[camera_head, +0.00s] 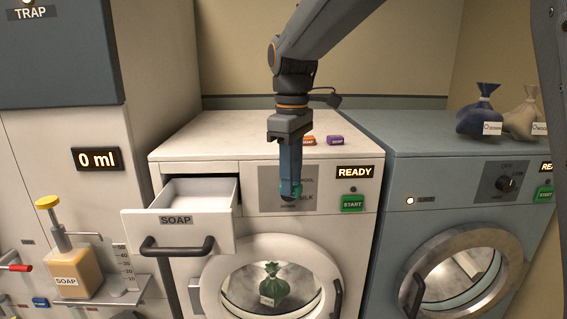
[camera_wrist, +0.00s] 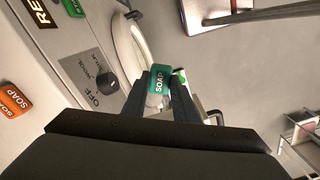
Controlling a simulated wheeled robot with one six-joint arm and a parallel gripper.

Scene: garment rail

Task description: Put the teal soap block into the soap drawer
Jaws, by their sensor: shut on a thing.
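The teal soap block (camera_wrist: 160,80) is between the fingertips of my gripper (camera_wrist: 158,95), which is shut on it. Its SOAP label shows in the wrist view. In the head view only slivers of the block (camera_head: 298,188) show past the fingers of my gripper (camera_head: 291,193), which point down in front of the white washer's control panel. The soap drawer (camera_head: 180,236) is pulled out at the washer's upper left. Its visible inside looks empty. My gripper is to the right of the drawer, apart from it.
Orange (camera_head: 308,141) and purple (camera_head: 335,139) soap blocks lie on the white washer's top. A dial (camera_wrist: 107,82) is close to my gripper. The round door (camera_head: 215,290) holds a green bag (camera_head: 273,288) behind it. A soap dispenser (camera_head: 75,265) stands left of the drawer.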

